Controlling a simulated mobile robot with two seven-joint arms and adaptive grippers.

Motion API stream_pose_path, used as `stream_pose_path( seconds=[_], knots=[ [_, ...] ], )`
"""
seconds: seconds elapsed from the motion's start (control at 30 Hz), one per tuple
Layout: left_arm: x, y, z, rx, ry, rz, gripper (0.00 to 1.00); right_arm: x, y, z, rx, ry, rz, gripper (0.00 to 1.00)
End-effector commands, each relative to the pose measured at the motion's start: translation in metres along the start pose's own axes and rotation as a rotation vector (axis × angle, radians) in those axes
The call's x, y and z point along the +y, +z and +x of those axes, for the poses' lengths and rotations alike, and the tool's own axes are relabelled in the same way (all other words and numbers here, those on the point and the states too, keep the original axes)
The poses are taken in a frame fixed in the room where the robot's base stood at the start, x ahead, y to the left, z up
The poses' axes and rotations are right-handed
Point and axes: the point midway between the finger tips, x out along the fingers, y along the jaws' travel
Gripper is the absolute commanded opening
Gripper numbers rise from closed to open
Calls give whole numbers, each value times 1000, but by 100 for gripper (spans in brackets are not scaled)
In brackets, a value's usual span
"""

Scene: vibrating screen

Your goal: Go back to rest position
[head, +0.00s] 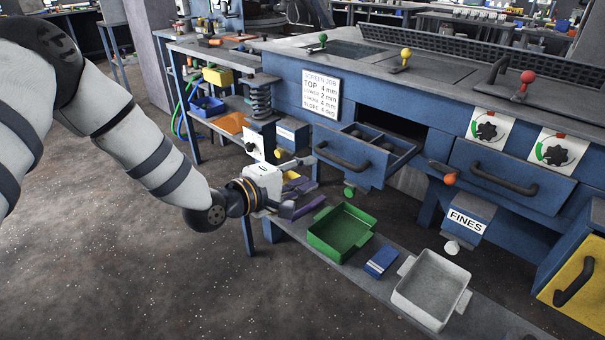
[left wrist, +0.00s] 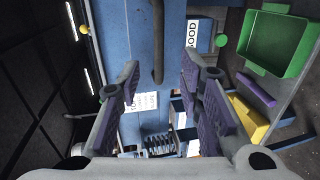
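My left gripper (head: 300,198) reaches in from the left in the head view, in front of the blue screening machine and left of its partly open drawer (head: 362,152). In the left wrist view my left gripper (left wrist: 160,95) has its two purple-padded fingers wide apart. Nothing is held between them; blue machine panels and a dark handle (left wrist: 158,42) show behind the gap. My right gripper is in neither view.
A green tray (head: 340,232), a blue block (head: 381,262) and a white tray (head: 431,287) lie on the low shelf right of my gripper. The FINES chute (head: 467,221) hangs above. Open floor (head: 150,280) lies at the front left.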

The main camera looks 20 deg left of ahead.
Motion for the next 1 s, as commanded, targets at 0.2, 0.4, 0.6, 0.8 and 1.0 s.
stream_pose_path(
  seconds=[0.2,0.4,0.6,0.8,1.0],
  knots=[
    [0,1,-8,-1,0,0,33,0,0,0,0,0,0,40],
    [0,0,-8,-1,0,0,33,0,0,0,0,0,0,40],
    [-19,10,-13,-11,-58,30,33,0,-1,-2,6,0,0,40],
    [-157,80,-85,-152,-494,293,33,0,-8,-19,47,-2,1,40],
    [-268,142,-236,-476,-953,606,33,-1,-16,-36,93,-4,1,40]
  ],
)
